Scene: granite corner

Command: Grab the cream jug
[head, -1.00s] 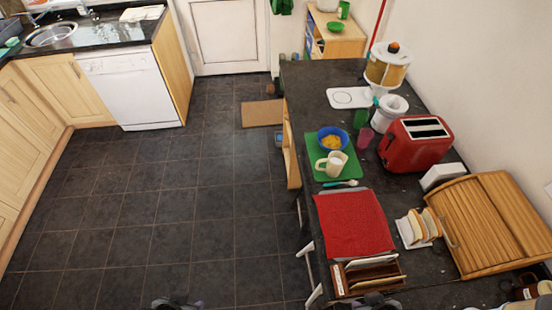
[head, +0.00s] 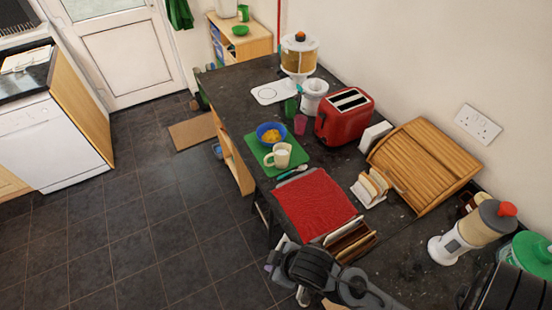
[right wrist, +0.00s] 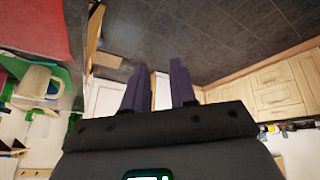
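The cream jug (head: 279,156) stands upright on a green mat (head: 298,152) on the dark counter, with its handle towards the left in the head view and something white inside. It also shows at the left edge of the right wrist view (right wrist: 38,82). My right gripper (head: 271,265) is at the counter's near left edge, beside the letter rack and well short of the jug. In the right wrist view its two purple fingers (right wrist: 160,70) are apart with nothing between them. My left gripper is not in view.
A blue bowl (head: 270,133) of yellow food stands just behind the jug. A teal-handled utensil (head: 291,172) and a red mat (head: 313,203) lie in front.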

